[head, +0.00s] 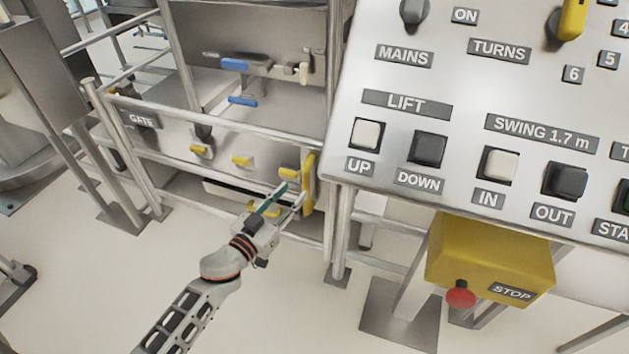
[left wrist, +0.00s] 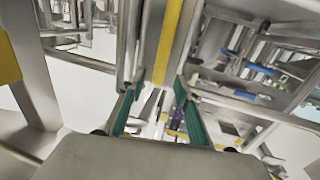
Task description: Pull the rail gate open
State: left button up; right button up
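The rail gate (head: 215,122) is a grey tubular frame with a GATE label at its upper left. It appears shut, in line with the rail. A yellow upright handle (head: 308,184) is at its right end, close to a post. My left gripper (head: 291,193) is open, its fingertips just left of and near the handle. In the left wrist view, the green-padded fingers of my left gripper (left wrist: 161,82) are apart, with a yellow-striped upright bar (left wrist: 170,45) ahead between them. I cannot tell whether they touch it. My right gripper is not in view.
A control panel (head: 470,110) with buttons fills the right side. A yellow box with a red stop button (head: 460,295) hangs below it. Behind the gate are blue-handled and yellow-handled fittings (head: 236,64). The floor (head: 110,270) in front of the gate is clear at left.

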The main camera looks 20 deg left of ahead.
aim_at(303, 180)
pick_arm(q)
jog(key=b+x, duration=0.1)
jog(key=x, duration=0.5)
jog(key=shift+w, duration=0.1)
jog(key=shift+x, duration=0.8)
grip_shut()
